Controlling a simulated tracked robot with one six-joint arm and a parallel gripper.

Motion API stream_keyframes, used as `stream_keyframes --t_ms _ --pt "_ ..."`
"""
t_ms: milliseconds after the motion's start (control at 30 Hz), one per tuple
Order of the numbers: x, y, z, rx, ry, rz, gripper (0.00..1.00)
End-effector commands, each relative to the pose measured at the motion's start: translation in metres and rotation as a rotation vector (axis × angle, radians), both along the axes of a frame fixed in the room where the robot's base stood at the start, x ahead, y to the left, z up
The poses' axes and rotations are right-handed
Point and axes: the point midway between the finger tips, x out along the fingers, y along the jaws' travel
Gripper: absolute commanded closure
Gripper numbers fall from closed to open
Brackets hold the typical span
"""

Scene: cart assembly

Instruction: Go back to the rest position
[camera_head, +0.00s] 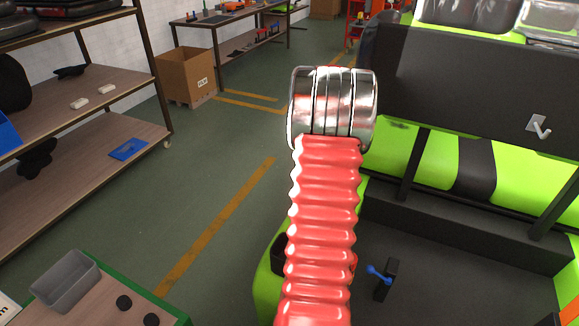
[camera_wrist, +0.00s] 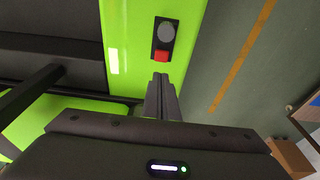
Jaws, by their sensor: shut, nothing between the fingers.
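My gripper (camera_wrist: 161,82) shows in the wrist view, with its two dark fingers together and nothing between them. Its tips point at a green panel (camera_wrist: 150,15) of the cart, close to a dark plate with a grey oval and a red block (camera_wrist: 161,56). I cannot tell whether the tips touch anything. In the head view my red ribbed arm and its silver joint stand up in the middle and hide part of the cart. The gripper itself is not visible there. The green and black cart (camera_head: 525,175) fills the right side.
A shelf rack (camera_head: 90,165) stands at the left. A grey bin (camera_head: 65,280) sits on a green-edged table at the lower left. A cardboard box (camera_head: 186,78) and a workbench (camera_head: 240,35) are at the back. The floor (camera_head: 190,190) between rack and cart is clear.

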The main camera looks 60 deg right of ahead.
Motion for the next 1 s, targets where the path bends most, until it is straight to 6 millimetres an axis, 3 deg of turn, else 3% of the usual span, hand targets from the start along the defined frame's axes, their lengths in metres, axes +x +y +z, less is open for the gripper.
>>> stream_keyframes --t_ms 467,600,667,1000 --pt "0.000 0.001 -0.001 0.003 0.008 0.036 1.00" --pt "-0.011 0.025 -0.022 0.057 0.036 0.083 1.00" --pt "-0.015 0.037 -0.023 0.073 0.044 0.102 1.00" --pt "0.006 0.127 0.006 0.096 0.057 0.283 1.00"
